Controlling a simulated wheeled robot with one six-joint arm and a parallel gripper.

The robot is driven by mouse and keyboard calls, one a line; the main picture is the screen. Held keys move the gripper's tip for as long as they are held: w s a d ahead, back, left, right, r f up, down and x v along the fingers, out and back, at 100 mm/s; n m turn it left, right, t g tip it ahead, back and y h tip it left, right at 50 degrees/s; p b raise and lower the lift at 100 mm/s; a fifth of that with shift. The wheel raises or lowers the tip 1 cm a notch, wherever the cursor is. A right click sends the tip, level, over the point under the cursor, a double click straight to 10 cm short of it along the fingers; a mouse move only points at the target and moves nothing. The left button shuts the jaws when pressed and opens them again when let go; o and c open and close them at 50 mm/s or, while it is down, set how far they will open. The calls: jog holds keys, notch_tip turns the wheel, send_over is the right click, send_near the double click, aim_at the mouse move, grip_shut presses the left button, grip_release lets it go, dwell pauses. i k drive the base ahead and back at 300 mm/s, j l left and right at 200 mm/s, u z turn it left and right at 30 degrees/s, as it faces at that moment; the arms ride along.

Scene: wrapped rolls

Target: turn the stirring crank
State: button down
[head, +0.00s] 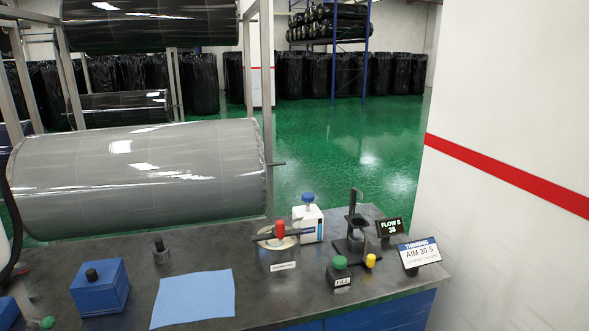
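A round metal pot (279,255) with a cream-coloured top stands on the dark bench, right of the blue cloth. A dark bar, which looks like the stirring crank (263,237), lies across its top, with an upright red knob (280,229) near the middle. The label on the pot's front is too small to read. My gripper is not in view.
The bench (206,258) also holds a blue box (100,288), a flat blue cloth (194,297) and a small metal weight (161,251). Close behind the pot is a white bottle with a blue cap (308,220). Right are a dark stand (354,225), a green knob (339,262) and signs (419,253).

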aim_at(279, 231)
jog(key=i+j, duration=0.25)
jog(key=i, duration=0.15)
jog(key=i+j+u, duration=0.1)
jog(key=i+j, duration=0.15)
jog(key=i, duration=0.15)
jog(key=i+j, duration=0.25)
jog(key=i, duration=0.2)
jog(key=k+u, duration=0.05)
